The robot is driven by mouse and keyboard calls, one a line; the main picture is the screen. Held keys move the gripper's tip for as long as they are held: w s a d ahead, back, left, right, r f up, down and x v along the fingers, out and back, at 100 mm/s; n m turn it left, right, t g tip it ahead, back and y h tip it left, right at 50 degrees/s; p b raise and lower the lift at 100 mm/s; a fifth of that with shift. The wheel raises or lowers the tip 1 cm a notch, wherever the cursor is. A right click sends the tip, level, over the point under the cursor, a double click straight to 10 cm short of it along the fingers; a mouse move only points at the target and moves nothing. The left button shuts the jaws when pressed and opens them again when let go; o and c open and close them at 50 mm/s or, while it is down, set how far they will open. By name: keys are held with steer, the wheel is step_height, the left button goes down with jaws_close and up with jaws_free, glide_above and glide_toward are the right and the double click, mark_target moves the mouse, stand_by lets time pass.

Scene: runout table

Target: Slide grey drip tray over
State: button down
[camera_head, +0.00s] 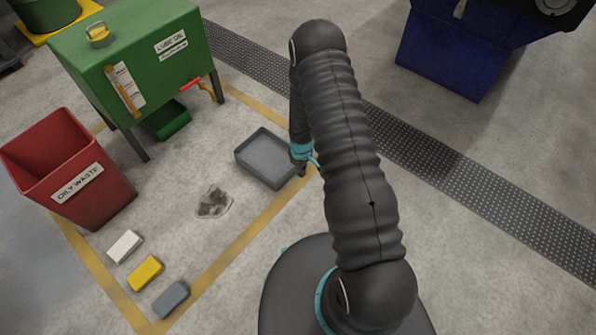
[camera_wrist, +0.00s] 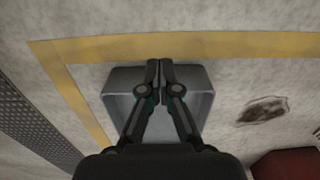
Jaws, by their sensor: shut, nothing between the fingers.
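The grey drip tray (camera_head: 268,156) is a shallow rectangular tray on the concrete floor, inside the yellow-lined area, near its corner line. My gripper (camera_head: 303,170) is low at the tray's right edge in the head view, partly hidden by my arm. In the wrist view my gripper (camera_wrist: 160,64) is shut and empty, its fingertips together over the far rim of the tray (camera_wrist: 199,100). Whether the fingers touch the tray I cannot tell. The middle of the tray is hidden behind the fingers in the wrist view.
A dark oily stain (camera_head: 214,203) lies left of the tray. A green lube oil tank (camera_head: 140,65) stands on legs, with a green tray (camera_head: 168,121) beneath it. A red oily waste bin (camera_head: 75,170) and white, yellow and grey blocks (camera_head: 171,299) are at left. Floor between tray and stain is clear.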

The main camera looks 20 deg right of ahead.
mark_target(293, 181)
step_height(293, 181, down, 8)
steer(key=shift+w+a+f, duration=0.1)
steer(key=shift+w+a, duration=0.35)
steer(key=shift+w, duration=0.15)
steer(key=shift+w+a+f, duration=0.1)
steer(key=shift+w+a, duration=0.3)
steer(key=shift+w, duration=0.2)
steer(key=shift+w+a, duration=0.35)
steer(key=shift+w, duration=0.05)
steer(key=shift+w+d+b, duration=0.1)
steer(key=shift+b, duration=0.2)
